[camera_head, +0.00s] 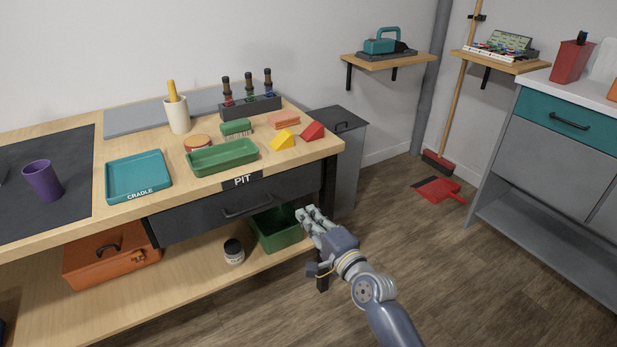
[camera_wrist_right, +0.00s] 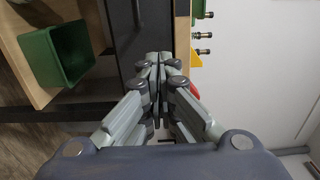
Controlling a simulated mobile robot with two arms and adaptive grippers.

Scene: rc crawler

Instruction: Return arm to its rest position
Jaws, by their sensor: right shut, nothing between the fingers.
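My right gripper (camera_head: 312,215) is in front of the workbench's right end, beside the drawer (camera_head: 220,207) and near the green bin (camera_head: 278,235) on the lower shelf. In the right wrist view my right gripper (camera_wrist_right: 160,62) has its fingers together and is empty. It points toward the dark drawer front (camera_wrist_right: 143,30), with the green bin (camera_wrist_right: 62,55) at the left. I cannot tell whether the fingertips touch the bench. My left gripper is not in view.
The workbench top (camera_head: 75,223) holds a teal tray (camera_head: 137,177), a green tray (camera_head: 222,157), wedges and a purple cup (camera_head: 42,180). An orange toolbox (camera_head: 110,262) and a jar (camera_head: 233,251) sit below.

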